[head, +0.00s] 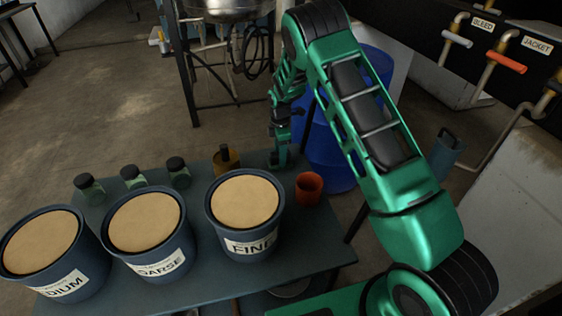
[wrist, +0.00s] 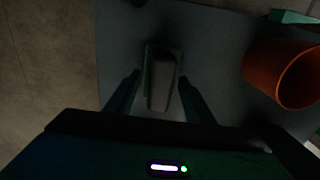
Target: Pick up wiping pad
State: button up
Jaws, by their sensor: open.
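The wiping pad (wrist: 162,88) shows in the wrist view as a small grey block on a dark green base, lying on the dark table. My gripper (wrist: 160,78) is open, with one finger on each side of the pad. The fingers look apart from its sides. How high they are above the tabletop is hard to tell. In the head view my gripper (head: 281,150) points down at the table's far edge, between the FINE bucket and the blue barrel. I cannot make out the pad clearly there.
An orange-red cup (head: 309,189) stands close by; it also shows at right in the wrist view (wrist: 262,75). The FINE bucket (head: 252,246) and two more buckets fill the table (head: 305,250). A blue barrel (head: 325,165) is beyond.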

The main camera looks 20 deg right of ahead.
jog(key=c, duration=1.1)
notch_tip(320, 180, up, 10)
jog(key=shift+f, duration=0.1)
jog(key=o, duration=0.3)
jog(key=shift+c, duration=1.1)
jog(key=shift+s, duration=0.1)
